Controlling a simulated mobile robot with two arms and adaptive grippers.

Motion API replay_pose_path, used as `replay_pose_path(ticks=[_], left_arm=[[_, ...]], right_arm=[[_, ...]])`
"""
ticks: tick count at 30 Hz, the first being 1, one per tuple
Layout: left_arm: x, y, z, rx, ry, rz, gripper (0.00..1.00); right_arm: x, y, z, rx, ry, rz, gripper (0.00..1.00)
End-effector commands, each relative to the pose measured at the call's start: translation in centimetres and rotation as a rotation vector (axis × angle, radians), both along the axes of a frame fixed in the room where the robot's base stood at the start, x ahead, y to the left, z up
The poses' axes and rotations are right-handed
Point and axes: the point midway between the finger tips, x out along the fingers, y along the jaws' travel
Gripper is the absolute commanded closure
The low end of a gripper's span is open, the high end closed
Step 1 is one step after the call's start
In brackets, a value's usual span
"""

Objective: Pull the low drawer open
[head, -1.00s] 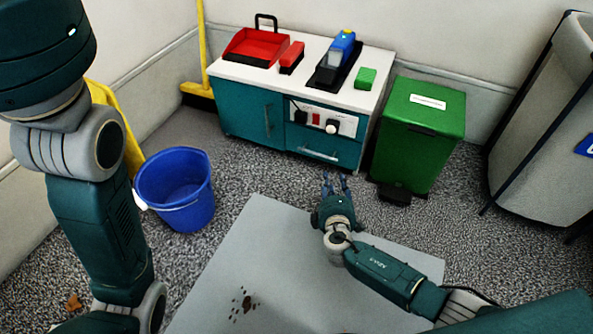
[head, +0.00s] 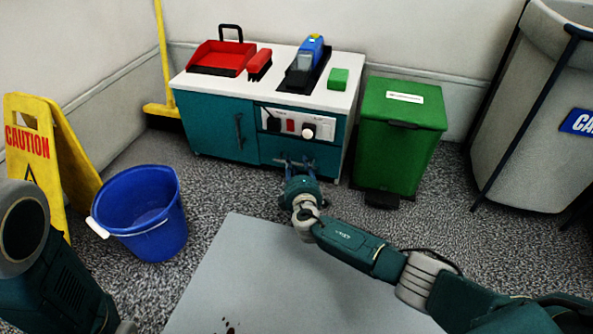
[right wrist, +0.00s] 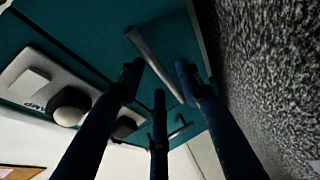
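The low drawer (head: 326,158) is a teal front under the control panel of the white-topped cabinet, and it looks closed. Its pale bar handle (right wrist: 152,55) shows in the right wrist view, slanting between my fingers. My right gripper (head: 291,163) is in front of the drawer and covers much of the handle in the head view. In the right wrist view the blue fingers of the right gripper (right wrist: 160,80) are spread, with the handle between or just beyond their tips; contact cannot be told. My left gripper is out of view; only its arm shows.
The control panel (head: 298,124) with knobs is just above the drawer. A green pedal bin (head: 400,140) stands close on the right. A blue bucket (head: 145,215) and a yellow caution sign (head: 30,150) are on the left. Speckled floor lies clear before the cabinet.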

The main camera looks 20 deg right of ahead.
Motion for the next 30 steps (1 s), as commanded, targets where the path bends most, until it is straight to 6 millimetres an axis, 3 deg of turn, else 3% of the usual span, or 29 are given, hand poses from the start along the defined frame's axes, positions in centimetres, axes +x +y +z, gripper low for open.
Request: replay_pose_path(ticks=[10, 15, 16, 25, 30], left_arm=[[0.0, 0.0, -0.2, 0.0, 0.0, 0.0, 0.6], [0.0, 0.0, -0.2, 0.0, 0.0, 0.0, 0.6], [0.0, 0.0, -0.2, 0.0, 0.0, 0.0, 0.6], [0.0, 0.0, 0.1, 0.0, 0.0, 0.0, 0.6], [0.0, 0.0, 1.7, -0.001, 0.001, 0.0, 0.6]], right_arm=[[0.4, -0.1, 0.0, 0.0, 0.0, 0.0, 0.65], [0.4, -0.1, 0.0, 0.0, 0.0, -0.001, 0.99], [0.4, -0.1, 0.0, 0.0, 0.0, -0.001, 1.0], [0.0, 0.0, 0.1, 0.0, 0.0, 0.0, 1.0], [-2.7, 0.6, 0.4, 0.0, 0.001, 0.002, 1.0]])
